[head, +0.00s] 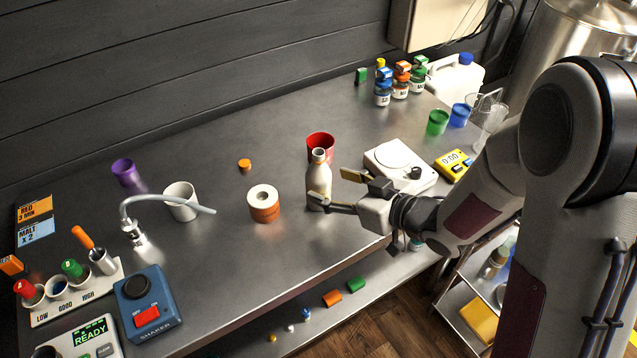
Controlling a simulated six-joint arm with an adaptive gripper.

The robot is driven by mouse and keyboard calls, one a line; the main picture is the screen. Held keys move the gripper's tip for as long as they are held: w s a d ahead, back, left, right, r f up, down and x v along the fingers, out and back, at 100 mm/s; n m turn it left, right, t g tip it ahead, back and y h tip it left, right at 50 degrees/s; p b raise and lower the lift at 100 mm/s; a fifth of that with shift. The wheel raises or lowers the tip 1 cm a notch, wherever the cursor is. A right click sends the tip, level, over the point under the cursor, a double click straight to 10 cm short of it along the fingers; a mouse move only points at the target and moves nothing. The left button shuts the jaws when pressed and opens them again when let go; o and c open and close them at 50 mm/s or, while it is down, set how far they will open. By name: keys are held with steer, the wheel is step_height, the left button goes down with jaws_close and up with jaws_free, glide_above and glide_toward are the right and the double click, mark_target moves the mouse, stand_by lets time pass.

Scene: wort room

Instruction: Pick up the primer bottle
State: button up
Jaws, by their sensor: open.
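A cream bottle (318,178), which I take to be the primer bottle, stands upright on the grey table. It has a narrow neck and a brownish ring at its mouth; no label is readable. My gripper (328,188) is open and comes in from the right at the bottle. One finger is right of the bottle, and the other reaches across the front of its lower body. I cannot tell whether either finger touches it.
A red cup (321,143) stands close behind the bottle. An orange-and-white roll (263,204) is to its left, and a white device (400,167) to its right. A white cup (181,201) and a blue shaker box (150,303) are farther left. The table's front edge is near.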

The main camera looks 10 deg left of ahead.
mark_target(327, 182)
stand_by(0.3)
steer(key=shift+x, duration=2.65)
steer(key=shift+w+r, duration=0.15)
steer(key=shift+r, duration=0.05)
steer(key=c, duration=1.4)
